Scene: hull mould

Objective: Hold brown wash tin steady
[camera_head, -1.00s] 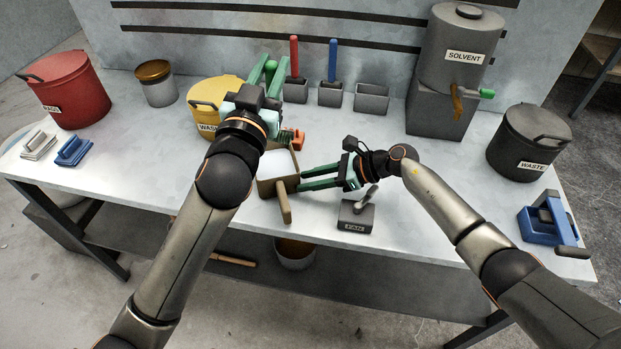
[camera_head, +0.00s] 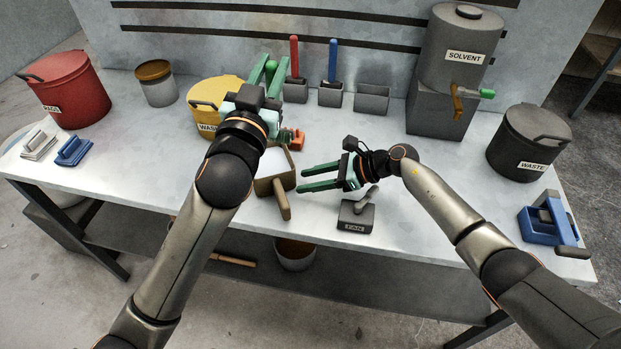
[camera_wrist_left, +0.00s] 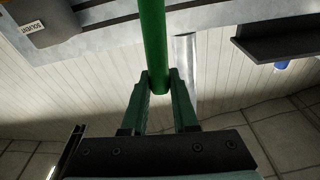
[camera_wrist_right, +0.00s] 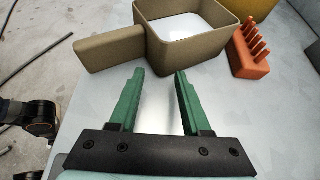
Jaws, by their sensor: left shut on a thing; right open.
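The brown wash tin (camera_head: 287,181), an open square box, stands on the bench below my left gripper. Its handle (camera_head: 282,204) points to the front edge. In the right wrist view the tin (camera_wrist_right: 190,62) is beyond my fingertips, with its handle (camera_wrist_right: 108,56) at left and a pale inside. My right gripper (camera_head: 303,178) is open and empty just right of the tin, its fingers pointing at it. My left gripper (camera_head: 268,78) is shut on a green handle (camera_wrist_left: 154,40), above and behind the tin. My left arm hides part of the tin's left side.
An orange comb-like block (camera_wrist_right: 250,50) lies beside the tin. A yellow waste bin (camera_head: 207,108) is behind at left. Grey holders (camera_head: 331,96) line the back.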

